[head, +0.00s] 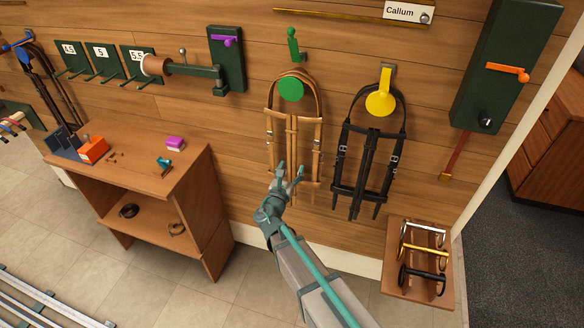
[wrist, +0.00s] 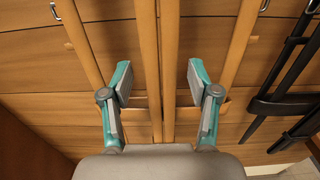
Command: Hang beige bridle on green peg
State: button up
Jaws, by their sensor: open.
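The beige bridle (head: 291,130) hangs against the wooden wall, its top loop over the round green peg (head: 291,89). In the wrist view its straps (wrist: 148,60) run down the middle, with outer straps to either side. My gripper (head: 287,174) is in front of the bridle's lower part in the head view, its fingers spread. In the wrist view my gripper (wrist: 157,84) is open, with the two middle straps showing between its fingertips. I cannot tell how far the fingers are from the straps. Part of the lower bridle is hidden behind my gripper.
A black bridle (head: 368,150) hangs on a yellow peg (head: 381,99) just to the right. A wooden shelf table (head: 190,165) stands at the left. A small rack with bits (head: 415,285) is low at the right. A green hook (head: 292,45) is above the green peg.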

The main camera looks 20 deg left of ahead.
jog(key=s, duration=1.1)
jog(key=s+d+f+m+g+h, duration=0.2)
jog(key=s+d+f+m+g, duration=0.2)
jog(key=d+f+m, duration=0.35)
jog(key=s+d+f+m+g+h, duration=0.25)
jog(key=d+f+m+g, duration=0.3)
jog(key=d+f, duration=0.3)
jog(key=s+d+f+m+g+h, duration=0.1)
jog(key=s+d+f+m+g, duration=0.3)
jog(key=d+f+m, duration=0.35)
jog(key=s+d+f+m+g+y, duration=0.2)
jog(key=s+d+f+m+g, duration=0.1)
jog(key=s, duration=0.6)
jog(key=s+d+f+m+g+y, duration=0.2)
jog(key=s+d+f+m+g, duration=0.2)
jog(key=s+d+m, duration=0.3)
jog(key=s+d+f+m+g+y, duration=0.2)
jog(key=s+d+f+m+g, duration=0.2)
jog(key=s, duration=0.7)
jog(key=shift+d+f+m, duration=0.6)
jog(key=shift+d+m, duration=0.05)
jog(key=shift+d, duration=0.5)
